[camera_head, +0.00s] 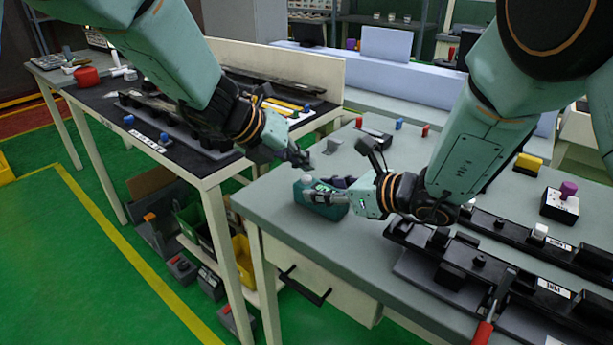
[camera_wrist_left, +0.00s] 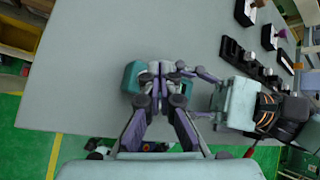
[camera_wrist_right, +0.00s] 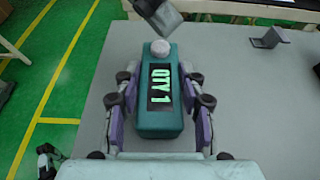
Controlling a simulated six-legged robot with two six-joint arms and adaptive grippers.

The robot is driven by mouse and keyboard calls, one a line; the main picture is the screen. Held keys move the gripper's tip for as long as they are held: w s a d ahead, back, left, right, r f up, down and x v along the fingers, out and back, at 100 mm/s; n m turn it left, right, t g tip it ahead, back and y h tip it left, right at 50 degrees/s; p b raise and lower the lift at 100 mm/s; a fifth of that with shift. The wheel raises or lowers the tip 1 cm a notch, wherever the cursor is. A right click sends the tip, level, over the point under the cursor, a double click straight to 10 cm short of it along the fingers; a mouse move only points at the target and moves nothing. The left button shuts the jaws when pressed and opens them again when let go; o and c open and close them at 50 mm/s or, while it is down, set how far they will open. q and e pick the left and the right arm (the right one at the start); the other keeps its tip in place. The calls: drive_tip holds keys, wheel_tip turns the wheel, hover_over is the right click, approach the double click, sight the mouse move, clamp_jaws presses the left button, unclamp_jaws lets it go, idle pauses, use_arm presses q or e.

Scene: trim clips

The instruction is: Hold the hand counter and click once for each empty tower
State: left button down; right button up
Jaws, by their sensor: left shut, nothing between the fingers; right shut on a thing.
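The hand counter (camera_wrist_right: 158,118) is a teal box with a round white button (camera_wrist_right: 160,47) on one end and a display reading "QTY 1". My right gripper (camera_head: 318,195) is shut on its sides, near the table's left edge. The counter's teal side shows in the head view (camera_head: 330,211). My left gripper (camera_head: 303,163) is shut and empty, just above the button; its dark tip (camera_wrist_right: 168,22) looks close to the button but apart from it. Black rails with upright posts (camera_head: 470,275) stand on the table at the right; which towers are empty I cannot tell.
A screwdriver with a red handle (camera_head: 482,334) lies by the front rail. A grey bracket (camera_head: 333,145) is behind my grippers. A black-topped table (camera_head: 175,150) stands at the left.

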sight(303, 178)
use_arm(q)
drive_tip(key=shift+r, duration=2.5)
wheel_tip(303, 178, up, 4)
drive_tip(key=shift+f, duration=0.1)
idle(0.4)
drive_tip(key=shift+f, duration=0.1)
drive_tip(key=shift+f, duration=4.3)
drive_tip(key=shift+f, duration=0.15)
drive_tip(key=shift+f, duration=0.3)
